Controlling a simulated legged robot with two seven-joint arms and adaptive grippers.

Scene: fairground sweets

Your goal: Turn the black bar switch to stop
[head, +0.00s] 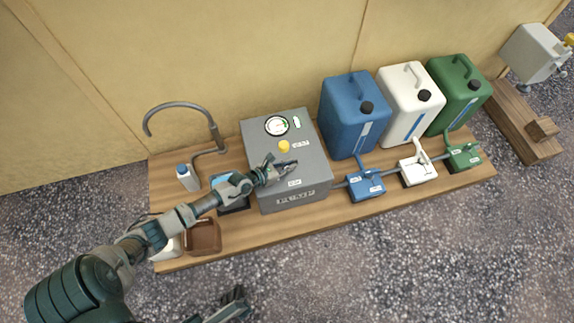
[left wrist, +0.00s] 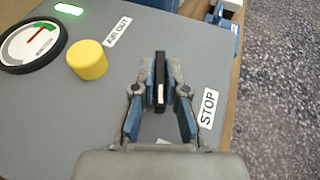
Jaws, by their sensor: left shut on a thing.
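The black bar switch (left wrist: 159,84) has a white line along it and stands on the sloping top of the grey pump box (head: 315,165). In the left wrist view the bar points up and down the picture, between the blue-padded fingers of my left gripper (left wrist: 162,85). The STOP label (left wrist: 208,108) is to the right of the bar, and the white line does not point at it. In the head view my left gripper (head: 283,169) covers most of the switch. My right gripper (head: 238,297) is low in the head view, away from the box; its jaw opening is unclear.
A yellow knob (left wrist: 88,60) labelled AIR OUT, a round gauge (left wrist: 33,46) and a lit green lamp (left wrist: 60,21) sit close by. Blue (head: 345,120), white (head: 400,110) and green (head: 455,95) canisters stand right of the box. A tap (head: 180,105) is at left.

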